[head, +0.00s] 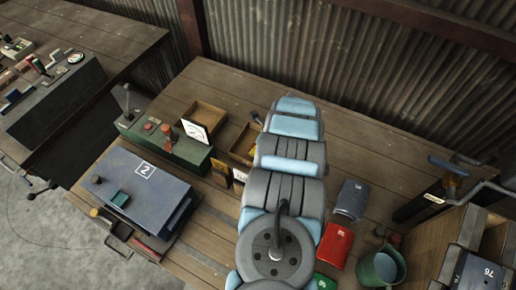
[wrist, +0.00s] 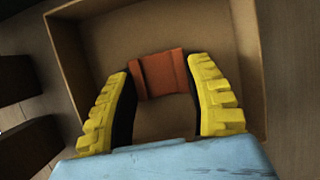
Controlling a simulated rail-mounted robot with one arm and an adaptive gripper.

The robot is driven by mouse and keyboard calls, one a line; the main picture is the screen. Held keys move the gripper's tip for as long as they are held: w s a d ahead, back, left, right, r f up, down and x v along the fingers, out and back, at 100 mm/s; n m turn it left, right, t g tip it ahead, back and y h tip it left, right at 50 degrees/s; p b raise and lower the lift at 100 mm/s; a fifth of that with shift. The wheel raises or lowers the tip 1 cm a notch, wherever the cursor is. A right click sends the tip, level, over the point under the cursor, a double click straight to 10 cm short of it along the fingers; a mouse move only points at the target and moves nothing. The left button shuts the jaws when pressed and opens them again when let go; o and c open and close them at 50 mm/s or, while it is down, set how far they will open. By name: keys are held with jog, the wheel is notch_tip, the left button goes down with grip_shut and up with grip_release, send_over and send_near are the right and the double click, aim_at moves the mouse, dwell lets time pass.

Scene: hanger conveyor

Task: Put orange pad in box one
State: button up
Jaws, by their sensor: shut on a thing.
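My gripper (wrist: 160,76), with yellow ribbed fingers, is shut on the orange pad (wrist: 162,66) in the wrist view. The pad is held between the fingertips. Behind it is an open cardboard-brown box (wrist: 66,52), with the pad within the outline of its walls. I cannot tell how high the pad is above the box floor. In the head view my arm hides the pad and most of the gripper. An open box (head: 243,139) shows beside my arm there, partly covered. Another open box (head: 207,112) stands to its left. I cannot read box numbers clearly.
A green machine (head: 180,148) and a blue machine marked 2 (head: 145,186) stand left of my arm. To the right are a grey pouch (head: 351,199), a red pouch (head: 334,245), a green bucket (head: 381,267) and a wooden cabinet (head: 449,239). The back right tabletop is clear.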

jog(key=shift+w, duration=0.1)
jog(key=o, duration=1)
jog(key=shift+f, duration=0.1)
jog(key=shift+o, duration=0.2)
jog(key=p+v, duration=0.2)
jog(key=v, duration=1)
jog(key=shift+p, duration=0.35)
jog(key=shift+d, duration=0.1)
